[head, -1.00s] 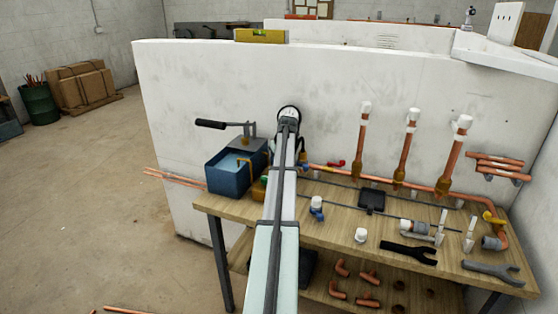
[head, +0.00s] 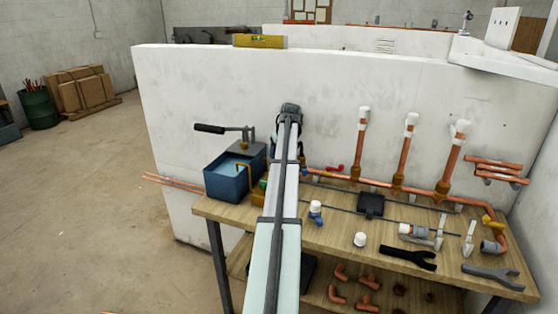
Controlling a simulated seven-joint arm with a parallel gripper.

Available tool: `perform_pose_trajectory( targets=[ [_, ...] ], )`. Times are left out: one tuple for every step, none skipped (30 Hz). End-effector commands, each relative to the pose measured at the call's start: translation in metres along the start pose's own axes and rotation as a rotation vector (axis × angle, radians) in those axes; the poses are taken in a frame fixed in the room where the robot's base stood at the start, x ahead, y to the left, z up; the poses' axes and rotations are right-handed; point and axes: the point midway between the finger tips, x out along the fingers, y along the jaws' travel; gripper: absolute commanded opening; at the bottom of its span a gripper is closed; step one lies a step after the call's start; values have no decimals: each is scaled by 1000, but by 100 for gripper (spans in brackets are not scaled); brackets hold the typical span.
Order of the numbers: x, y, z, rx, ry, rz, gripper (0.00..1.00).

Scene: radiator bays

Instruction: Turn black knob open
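I cannot make out a black knob for certain. A copper pipe run (head: 380,184) crosses the white wall just above the bench, with several capped risers. My arm reaches forward to the wall side of the bench, left of the risers. My gripper is mostly hidden behind the arm; only dark parts (head: 303,146) show at its edge near the left end of the pipe. Its fingers and any contact are hidden.
The wooden bench (head: 340,232) holds a blue tank (head: 230,180) with a lever pump on the left. A black block (head: 371,205), white-capped fittings and a black wrench (head: 408,257) lie on the right. The white wall (head: 200,110) stands close behind. Floor at left is mostly clear.

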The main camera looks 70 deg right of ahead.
Motion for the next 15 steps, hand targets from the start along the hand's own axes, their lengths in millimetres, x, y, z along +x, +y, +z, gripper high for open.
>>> perform_pose_trajectory(
  targets=[
    [-11,0,0,0,2,1,64],
    [-16,0,0,0,1,1,64],
    [-22,0,0,0,1,1,64],
    [-27,0,0,0,1,1,64],
    [-32,0,0,0,1,1,64],
    [-37,0,0,0,1,1,64],
    [-40,0,0,0,1,0,64],
    [-43,0,0,0,0,0,64],
    [-46,1,0,1,0,0,64],
    [-49,0,0,0,0,0,64],
    [-51,1,0,0,0,0,64],
    [-53,0,0,0,0,0,64],
    [-55,0,0,0,0,0,64],
    [-56,0,0,0,0,0,64],
    [-57,0,0,0,0,0,64]
  ],
)
